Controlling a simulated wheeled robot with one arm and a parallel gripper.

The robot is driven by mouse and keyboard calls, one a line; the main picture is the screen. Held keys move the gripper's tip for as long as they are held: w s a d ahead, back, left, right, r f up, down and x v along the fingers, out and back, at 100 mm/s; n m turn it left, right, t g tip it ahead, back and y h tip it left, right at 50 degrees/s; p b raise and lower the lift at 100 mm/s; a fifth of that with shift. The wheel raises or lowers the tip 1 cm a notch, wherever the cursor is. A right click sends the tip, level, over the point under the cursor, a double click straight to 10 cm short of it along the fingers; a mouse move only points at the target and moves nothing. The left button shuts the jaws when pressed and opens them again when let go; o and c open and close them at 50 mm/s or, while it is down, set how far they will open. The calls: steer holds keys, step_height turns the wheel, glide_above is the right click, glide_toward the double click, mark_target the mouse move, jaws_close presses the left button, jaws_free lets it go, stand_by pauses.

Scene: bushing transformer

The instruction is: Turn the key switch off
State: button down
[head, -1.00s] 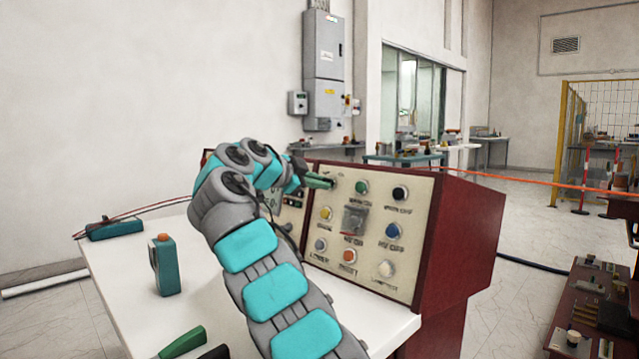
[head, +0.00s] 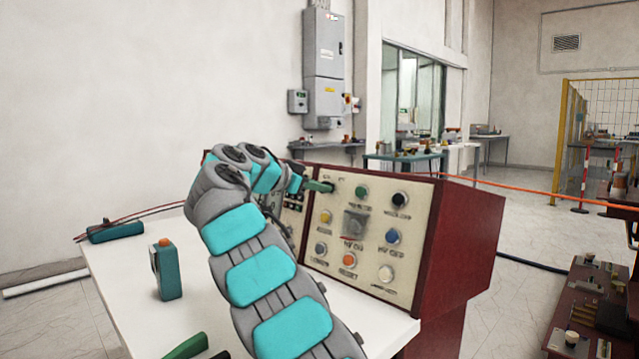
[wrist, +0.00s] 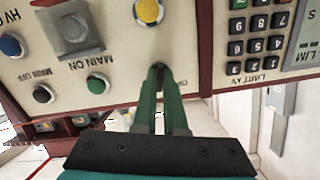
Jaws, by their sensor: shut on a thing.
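The control panel (head: 375,240) has a cream face with round knobs and buttons. My gripper (head: 322,186) is at the panel's upper left part. In the wrist view my gripper (wrist: 158,72) has its two green fingers close together, tips at the panel face beside a small printed label. It is shut on the key switch, which the fingertips almost wholly hide. The switch's on or off position cannot be told.
A yellow button (wrist: 148,11), a square main switch (wrist: 75,28) and a black keypad (wrist: 255,45) lie around the fingertips. A teal box with an orange top (head: 166,270) stands on the white desk (head: 120,270). A wall cabinet (head: 324,70) is behind.

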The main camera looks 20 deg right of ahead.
steer(key=shift+n+g+h+p, duration=0.35)
steer(key=shift+n+p, duration=1.85)
steer(key=shift+n, duration=3.5)
steer(key=c, duration=1)
jaws_free()
steer(key=shift+a, duration=0.15)
steer(key=v, duration=0.7)
steer(key=shift+s+a+r+b, duration=0.1)
steer(key=shift+a+r+b, duration=0.05)
steer(key=shift+a+b, duration=0.15)
